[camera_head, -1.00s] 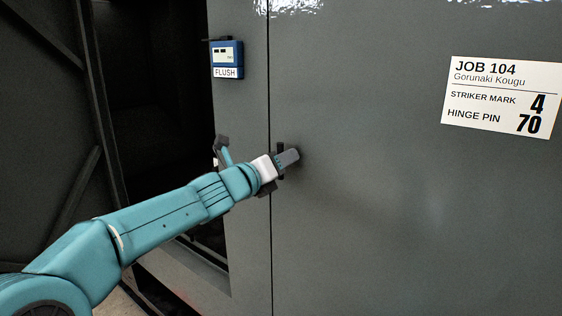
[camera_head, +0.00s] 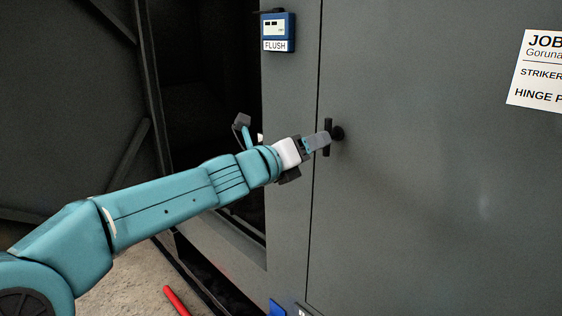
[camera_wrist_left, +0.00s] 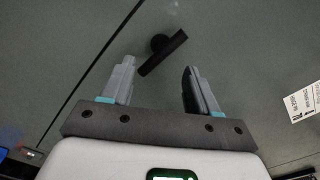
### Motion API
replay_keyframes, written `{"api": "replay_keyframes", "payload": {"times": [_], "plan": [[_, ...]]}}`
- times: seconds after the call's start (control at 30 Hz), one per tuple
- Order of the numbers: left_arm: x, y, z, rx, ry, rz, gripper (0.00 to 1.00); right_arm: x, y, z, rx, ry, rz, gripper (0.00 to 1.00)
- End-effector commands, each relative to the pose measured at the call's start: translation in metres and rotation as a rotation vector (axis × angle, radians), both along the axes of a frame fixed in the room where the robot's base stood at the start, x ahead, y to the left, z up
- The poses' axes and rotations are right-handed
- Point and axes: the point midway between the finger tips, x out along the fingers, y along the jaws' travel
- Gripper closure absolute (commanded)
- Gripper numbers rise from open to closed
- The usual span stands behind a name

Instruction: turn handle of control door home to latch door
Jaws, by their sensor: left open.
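The control door (camera_head: 430,200) is a flat grey panel lying against the frame along a thin seam. Its black handle (camera_head: 328,137) is a short bar on a round boss, standing about upright just right of the seam. My left gripper (camera_head: 318,143) is open, its grey fingers pointing at the handle from the left. In the left wrist view the handle (camera_wrist_left: 163,53) lies beyond and between the spread fingertips, slanted along the seam. The fingers do not appear to grip it; whether one touches it I cannot tell. My right gripper is out of view.
A blue unit labelled FLUSH (camera_head: 277,32) sits on the frame above my arm. A dark open bay (camera_head: 205,110) is at left. A white job label (camera_head: 537,70) is on the door. A red bar (camera_head: 176,300) lies on the floor.

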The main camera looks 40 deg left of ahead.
Motion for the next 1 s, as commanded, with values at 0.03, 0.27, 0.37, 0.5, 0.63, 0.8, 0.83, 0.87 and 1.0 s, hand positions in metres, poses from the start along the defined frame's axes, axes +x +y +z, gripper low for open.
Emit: {"api": "replay_keyframes", "payload": {"times": [0.03, 0.27, 0.37, 0.5, 0.63, 0.8, 0.83, 0.87, 1.0], "plan": [[-0.016, 0.003, 0.000, 0.001, -0.002, 0.003, 0.40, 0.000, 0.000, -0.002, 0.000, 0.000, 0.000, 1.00], [-0.069, 0.010, 0.001, 0.000, 0.000, 0.003, 0.40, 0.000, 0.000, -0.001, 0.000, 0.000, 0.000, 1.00], [-0.083, 0.012, 0.001, -0.001, 0.000, 0.003, 0.40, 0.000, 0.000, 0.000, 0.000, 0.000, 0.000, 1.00], [-0.094, 0.013, 0.000, -0.002, 0.000, 0.000, 0.40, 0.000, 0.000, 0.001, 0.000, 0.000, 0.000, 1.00], [-0.096, 0.013, 0.000, -0.002, 0.001, -0.001, 0.40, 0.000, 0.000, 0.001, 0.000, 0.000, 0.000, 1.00], [-0.096, 0.013, 0.000, -0.002, 0.001, -0.001, 0.40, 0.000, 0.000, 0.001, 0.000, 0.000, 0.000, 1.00], [-0.096, 0.013, 0.000, -0.002, 0.001, -0.001, 0.40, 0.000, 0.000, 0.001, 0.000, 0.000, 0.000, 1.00], [-0.096, 0.013, 0.000, -0.002, 0.001, -0.001, 0.40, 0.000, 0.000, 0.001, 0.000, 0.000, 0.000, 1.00], [-0.096, 0.013, 0.000, -0.002, 0.001, -0.001, 0.40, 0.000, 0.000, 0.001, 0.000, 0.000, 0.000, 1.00]]}}
